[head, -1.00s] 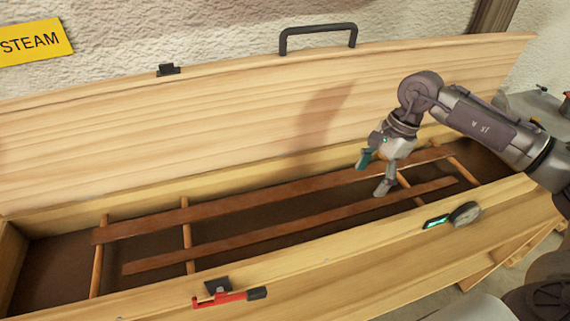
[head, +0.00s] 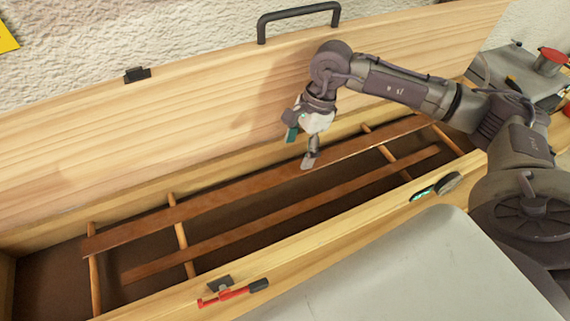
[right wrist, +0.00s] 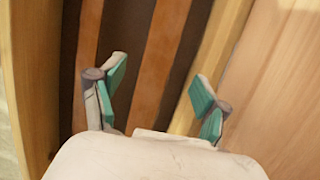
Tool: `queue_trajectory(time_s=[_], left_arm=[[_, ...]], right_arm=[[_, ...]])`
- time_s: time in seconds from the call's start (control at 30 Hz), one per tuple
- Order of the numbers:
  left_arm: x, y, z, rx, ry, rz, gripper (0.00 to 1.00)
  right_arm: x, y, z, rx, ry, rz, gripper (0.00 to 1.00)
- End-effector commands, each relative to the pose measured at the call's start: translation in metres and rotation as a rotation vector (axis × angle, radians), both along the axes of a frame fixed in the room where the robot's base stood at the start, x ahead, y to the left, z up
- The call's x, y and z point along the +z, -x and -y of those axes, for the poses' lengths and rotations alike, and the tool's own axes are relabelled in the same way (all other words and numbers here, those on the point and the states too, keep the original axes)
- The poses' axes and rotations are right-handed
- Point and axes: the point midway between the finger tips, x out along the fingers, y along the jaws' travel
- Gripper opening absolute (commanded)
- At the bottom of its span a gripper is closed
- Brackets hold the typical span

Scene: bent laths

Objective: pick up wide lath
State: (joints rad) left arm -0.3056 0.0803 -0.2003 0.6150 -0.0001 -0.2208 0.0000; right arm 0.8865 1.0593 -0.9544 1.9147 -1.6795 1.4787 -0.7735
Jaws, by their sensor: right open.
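Two brown laths lie side by side across wooden rods in a long box. The rear one, the wide lath (head: 225,197), looks the broader; the narrower lath (head: 260,225) lies in front of it. My right gripper (head: 300,148) is open and empty above the wide lath, near its middle. In the right wrist view the wide lath (right wrist: 160,65) runs between the two open, teal-padded fingers (right wrist: 158,88), apparently below them. I cannot tell the exact height of the fingertips above the lath. My left gripper is out of view.
The open lid (head: 170,130), with a black handle (head: 298,14), stands close behind my right gripper.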

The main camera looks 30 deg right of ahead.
Motion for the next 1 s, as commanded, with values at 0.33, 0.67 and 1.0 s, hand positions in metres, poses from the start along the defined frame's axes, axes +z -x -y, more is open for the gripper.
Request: queue_trajectory(time_s=[0.33,0.67,1.0], left_arm=[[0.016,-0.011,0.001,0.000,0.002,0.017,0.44],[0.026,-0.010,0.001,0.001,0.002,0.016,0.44],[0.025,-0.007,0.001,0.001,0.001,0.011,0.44]], right_arm=[[-0.015,0.000,-0.020,-0.001,0.000,-0.005,0.75],[-0.049,-0.001,-0.029,0.001,0.000,0.000,0.75],[-0.049,-0.001,-0.028,0.000,0.000,0.000,0.48]])
